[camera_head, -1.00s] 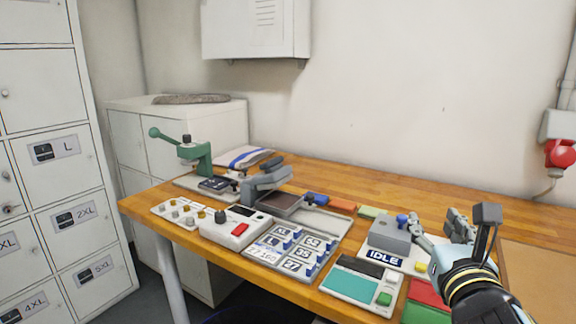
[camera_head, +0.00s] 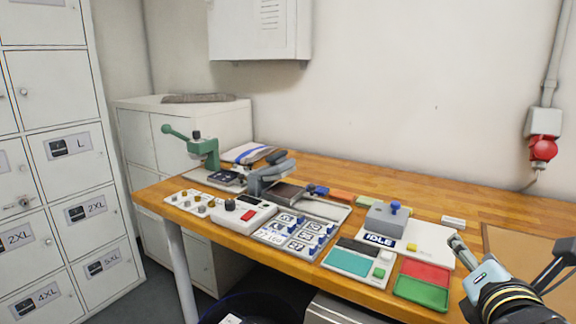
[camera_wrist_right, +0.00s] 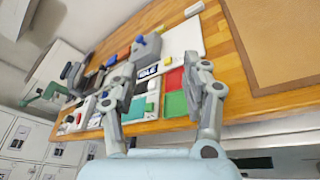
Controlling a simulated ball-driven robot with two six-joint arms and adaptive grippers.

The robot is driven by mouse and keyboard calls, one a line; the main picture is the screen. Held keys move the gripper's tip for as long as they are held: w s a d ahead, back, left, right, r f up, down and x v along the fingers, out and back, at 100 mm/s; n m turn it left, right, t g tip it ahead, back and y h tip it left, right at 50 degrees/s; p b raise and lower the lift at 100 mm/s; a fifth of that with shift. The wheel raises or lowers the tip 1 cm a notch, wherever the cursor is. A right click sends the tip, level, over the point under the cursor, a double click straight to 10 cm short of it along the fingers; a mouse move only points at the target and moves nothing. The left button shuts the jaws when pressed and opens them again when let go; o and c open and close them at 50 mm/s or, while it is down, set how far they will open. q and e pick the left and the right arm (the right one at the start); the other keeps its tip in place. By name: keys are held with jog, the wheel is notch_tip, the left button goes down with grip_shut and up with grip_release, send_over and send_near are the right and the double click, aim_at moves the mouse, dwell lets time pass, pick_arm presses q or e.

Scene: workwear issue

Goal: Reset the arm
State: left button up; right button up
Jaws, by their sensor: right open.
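My right gripper (camera_wrist_right: 165,100) is open and empty. In the head view my right arm comes in at the lower right, and its visible finger (camera_head: 462,250) is at the table's front right, beside the red and green tray (camera_head: 421,290); the rest of this gripper is cut off or hidden there. In the right wrist view both fingers are spread, with the tray (camera_wrist_right: 175,103) seen between them. My left gripper does not show.
The wooden table (camera_head: 360,177) carries a grey device with a blue knob (camera_head: 387,216), a teal-screen device (camera_head: 350,262), a numbered board (camera_head: 300,238) and a green press (camera_head: 205,150). Lockers (camera_head: 50,160) stand left. A brown mat (camera_head: 530,255) lies at the right.

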jog(key=s+a+f+m+g+y, duration=0.15)
jog(key=s+f+m+g, duration=0.35)
jog(key=s+m, duration=0.7)
jog(key=s+f+m+g+y, duration=0.25)
jog(key=s+m+g, duration=0.35)
jog(key=s+m, duration=0.65)
notch_tip(320, 180, down, 32)
jog(key=s+d+g+b, duration=0.2)
jog(key=d+b, duration=0.1)
jog(key=b, duration=0.3)
pick_arm(q)
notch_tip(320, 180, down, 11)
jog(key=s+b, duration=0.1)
jog(key=b, duration=0.3)
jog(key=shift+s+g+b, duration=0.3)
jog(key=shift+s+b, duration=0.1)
pick_arm(e)
jog(key=s+f+g, duration=0.1)
jog(key=s+f, duration=1.8)
jog(key=f, duration=0.2)
jog(key=shift+d+f, duration=0.2)
jog(key=shift+d, duration=0.15)
jog(key=shift+m, duration=0.25)
